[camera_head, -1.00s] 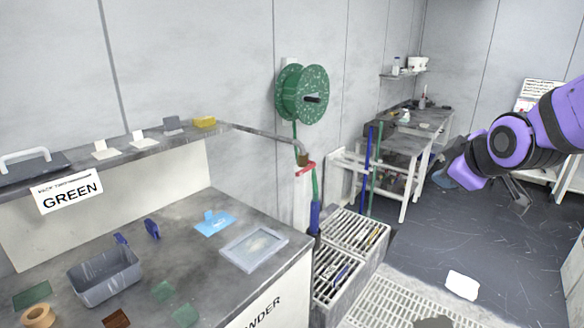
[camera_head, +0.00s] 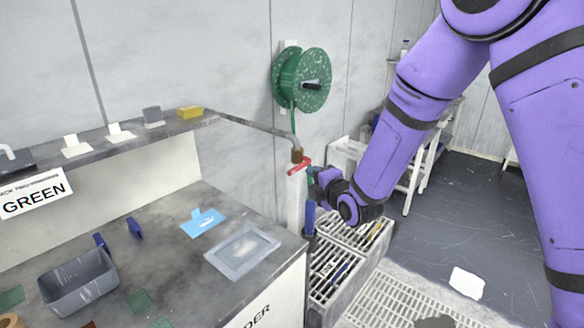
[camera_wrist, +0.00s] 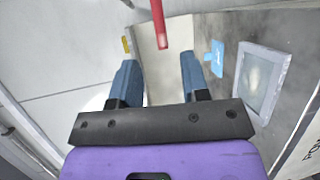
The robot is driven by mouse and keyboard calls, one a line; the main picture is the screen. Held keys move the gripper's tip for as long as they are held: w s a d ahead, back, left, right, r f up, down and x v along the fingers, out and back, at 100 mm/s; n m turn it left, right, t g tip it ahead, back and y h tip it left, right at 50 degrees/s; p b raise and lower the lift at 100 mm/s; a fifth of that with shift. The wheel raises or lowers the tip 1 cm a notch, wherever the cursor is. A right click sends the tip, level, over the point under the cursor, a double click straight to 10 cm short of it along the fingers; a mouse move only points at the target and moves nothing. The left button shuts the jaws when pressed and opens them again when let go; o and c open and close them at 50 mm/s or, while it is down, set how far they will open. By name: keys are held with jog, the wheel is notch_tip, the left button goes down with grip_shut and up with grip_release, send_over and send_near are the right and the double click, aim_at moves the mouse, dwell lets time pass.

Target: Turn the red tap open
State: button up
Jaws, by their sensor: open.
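The red tap handle (camera_head: 299,166) is a small lever under the brown brass-coloured fitting (camera_head: 297,155) at the end of the grey pipe. In the wrist view the red handle (camera_wrist: 159,22) comes in from the top edge, and its end lies in line with the gap between my fingers. My gripper (camera_head: 317,180) is just right of and below the handle in the head view, its fingers small and partly hidden by my wrist. In the wrist view my gripper (camera_wrist: 160,70) has its two blue fingers wide apart with nothing held. I see no clear contact with the handle.
The green hose reel (camera_head: 302,80) hangs on the wall above. The grey bench (camera_head: 170,260) with a tub (camera_head: 78,283) and a framed plate (camera_head: 242,252) is to the left.

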aim_at(298, 170)
jog(key=x, duration=1)
jog(key=shift+w+a, duration=0.2)
jog(key=shift+w, duration=0.05)
grip_shut()
